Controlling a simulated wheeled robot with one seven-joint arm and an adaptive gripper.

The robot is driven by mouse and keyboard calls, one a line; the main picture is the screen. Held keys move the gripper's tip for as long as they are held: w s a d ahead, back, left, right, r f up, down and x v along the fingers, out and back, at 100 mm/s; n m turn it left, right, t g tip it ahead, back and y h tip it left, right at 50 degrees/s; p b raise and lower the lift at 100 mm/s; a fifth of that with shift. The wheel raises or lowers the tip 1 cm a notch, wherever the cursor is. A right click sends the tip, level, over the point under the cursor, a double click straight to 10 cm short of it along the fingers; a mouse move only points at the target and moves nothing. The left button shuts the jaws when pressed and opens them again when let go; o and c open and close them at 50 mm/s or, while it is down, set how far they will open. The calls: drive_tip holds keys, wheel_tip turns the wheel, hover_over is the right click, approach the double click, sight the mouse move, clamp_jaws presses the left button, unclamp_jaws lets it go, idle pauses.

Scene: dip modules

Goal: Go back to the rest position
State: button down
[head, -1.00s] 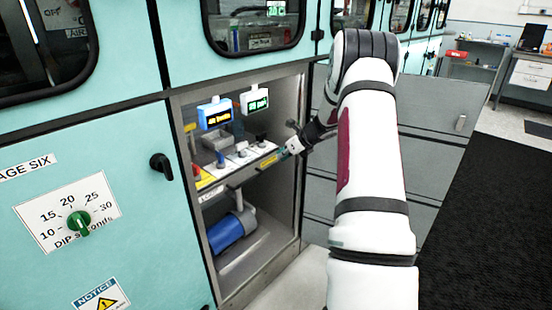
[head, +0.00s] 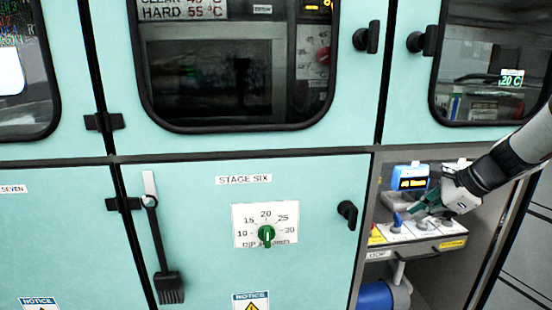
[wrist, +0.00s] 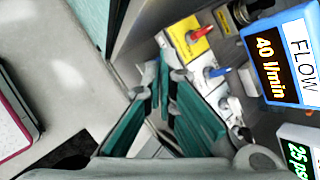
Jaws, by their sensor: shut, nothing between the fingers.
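My gripper (head: 424,205) is at the right of the head view, inside the open compartment, above the control panel (head: 440,231). Its teal fingers are shut and empty. In the wrist view the gripper (wrist: 166,78) lies beside the panel with a red lever (wrist: 202,32) on a yellow plate and a blue lever (wrist: 219,71). I cannot tell whether a fingertip touches the panel. My arm comes in from the right edge. A blue flow display (head: 411,178) stands just behind the gripper; it reads 40 l/min in the wrist view (wrist: 275,60).
The closed stage six door (head: 200,240) carries a green dip dial (head: 266,234) and a black handle (head: 347,213). A black brush (head: 168,287) hangs at its left. Below the panel is a blue cylinder (head: 375,296). The compartment's frame is close around my gripper.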

drive_tip(key=s+a+r+n+g, duration=0.25)
drive_tip(key=s+a+n, duration=0.25)
drive_tip(key=s+a, duration=0.3)
drive_tip(key=s+a+r+n+g, duration=0.1)
drive_tip(key=s+a+r+n, duration=0.3)
drive_tip(key=s+a+n, duration=0.3)
drive_tip(key=s+a+f+n+g+h, duration=0.15)
drive_tip(key=s+n, duration=0.35)
drive_tip(key=s, duration=0.7)
drive_tip(key=s+a+f+n+h, duration=0.1)
drive_tip(key=s+n+h, duration=0.3)
drive_tip(key=s, duration=0.8)
wheel_tip(320, 180, up, 19)
drive_tip(key=n+t+y+p, duration=0.1)
drive_tip(key=t+p, duration=0.1)
drive_tip(key=p, duration=1.5)
drive_tip(key=shift+f+t+y+p, duration=0.2)
drive_tip(key=shift+t+y+p, duration=0.15)
drive_tip(key=shift+t+p, duration=0.05)
drive_tip(key=shift+w+a, duration=0.1)
drive_tip(key=shift+w, duration=0.05)
